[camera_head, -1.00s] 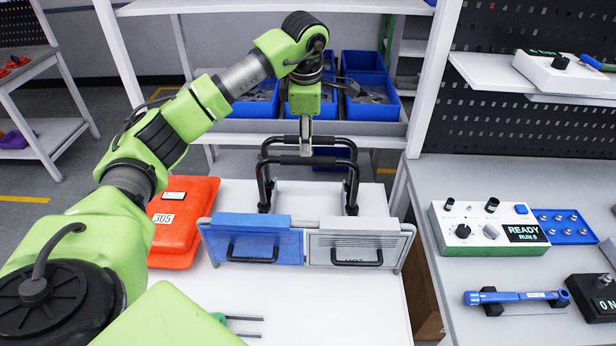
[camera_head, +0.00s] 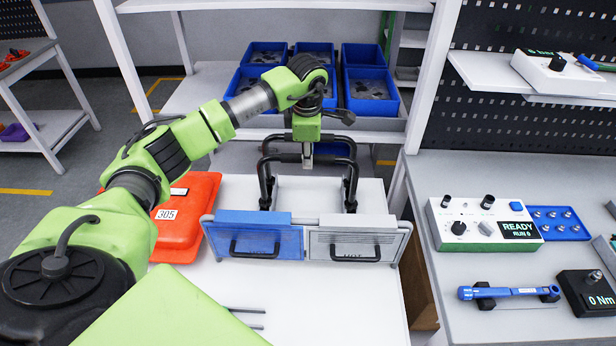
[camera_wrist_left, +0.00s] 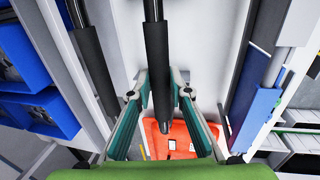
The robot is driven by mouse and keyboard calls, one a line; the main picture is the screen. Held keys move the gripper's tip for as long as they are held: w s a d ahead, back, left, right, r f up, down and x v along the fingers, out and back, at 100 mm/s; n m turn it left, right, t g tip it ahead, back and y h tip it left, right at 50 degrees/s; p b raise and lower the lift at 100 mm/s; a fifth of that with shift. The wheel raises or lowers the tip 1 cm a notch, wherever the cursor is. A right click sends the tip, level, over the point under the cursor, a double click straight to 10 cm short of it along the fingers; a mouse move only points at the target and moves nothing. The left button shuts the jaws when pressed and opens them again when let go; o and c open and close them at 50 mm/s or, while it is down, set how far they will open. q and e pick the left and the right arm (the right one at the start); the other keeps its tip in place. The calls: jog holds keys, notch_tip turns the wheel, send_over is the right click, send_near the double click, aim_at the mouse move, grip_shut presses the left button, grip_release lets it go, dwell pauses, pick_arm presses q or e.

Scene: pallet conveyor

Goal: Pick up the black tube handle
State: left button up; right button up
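The black tube handle (camera_head: 333,159) is a padded bar on a bent black frame standing at the back of the white table. A second, similar black bar runs parallel behind it. My left gripper (camera_head: 308,157) points down at the bars from above. In the left wrist view, its two teal fingers (camera_wrist_left: 157,112) are spread apart, with the padded end of a black tube (camera_wrist_left: 157,75) between them. A gap shows on each side, and I cannot tell the tube's exact depth. Another black tube (camera_wrist_left: 97,70) lies left of the fingers. My right gripper is out of view.
A blue-and-grey case pair with black handles (camera_head: 354,222) stands in front of the frame. A red case (camera_head: 186,232) labelled 305 lies left. Blue bins (camera_head: 371,90) sit on the shelf behind. Thin grey rods (camera_head: 246,326) lie at the table front. The right bench holds instruments.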

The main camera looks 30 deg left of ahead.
pick_arm(q)
grip_shut()
jog(key=shift+w+r, duration=0.1)
notch_tip(320, 180, up, 8)
jog(key=b, duration=0.3)
jog(key=shift+r, duration=1)
